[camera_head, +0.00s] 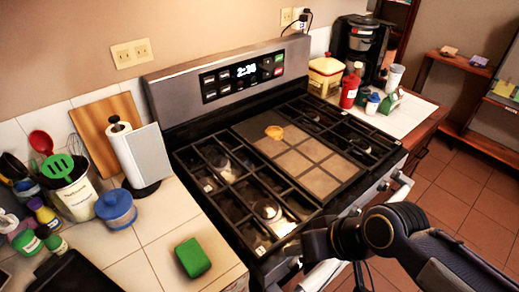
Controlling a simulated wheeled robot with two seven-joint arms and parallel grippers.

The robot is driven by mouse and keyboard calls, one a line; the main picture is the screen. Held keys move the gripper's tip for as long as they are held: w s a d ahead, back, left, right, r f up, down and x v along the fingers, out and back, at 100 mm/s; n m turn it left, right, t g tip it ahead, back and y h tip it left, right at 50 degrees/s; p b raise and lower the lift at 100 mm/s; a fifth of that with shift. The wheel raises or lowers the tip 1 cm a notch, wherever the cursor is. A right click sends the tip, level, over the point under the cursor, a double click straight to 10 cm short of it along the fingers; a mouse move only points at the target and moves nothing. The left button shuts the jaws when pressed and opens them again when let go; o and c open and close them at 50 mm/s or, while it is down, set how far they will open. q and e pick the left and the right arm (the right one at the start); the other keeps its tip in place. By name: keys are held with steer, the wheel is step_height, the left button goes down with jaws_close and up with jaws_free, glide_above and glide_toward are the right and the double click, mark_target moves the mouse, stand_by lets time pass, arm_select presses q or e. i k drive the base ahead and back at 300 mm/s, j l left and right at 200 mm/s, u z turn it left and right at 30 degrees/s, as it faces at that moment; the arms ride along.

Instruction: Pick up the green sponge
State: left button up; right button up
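The green sponge (193,257) lies flat on the tiled counter (150,235) to the left of the stove, near the counter's front edge. It looks like a small block, with nothing on top of it. My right arm comes in from the lower right, and its dark gripper end (312,246) is over the stove's front edge, to the right of the sponge and well apart from it. Its fingers cannot be made out, so I cannot tell whether it is open or shut. My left gripper is not in view.
The stove (290,160) fills the middle, with an oven handle along its front. Left of the sponge stand a blue-lidded jar (117,208), a utensil crock (75,197) and a dark tray (75,275). A paper towel holder (130,150) stands behind. Bare tiles surround the sponge.

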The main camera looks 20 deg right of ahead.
mark_target(194, 261)
steer(key=k+l, duration=0.1)
steer(key=l, duration=0.6)
steer(key=k+l, duration=0.1)
steer(key=l, duration=0.65)
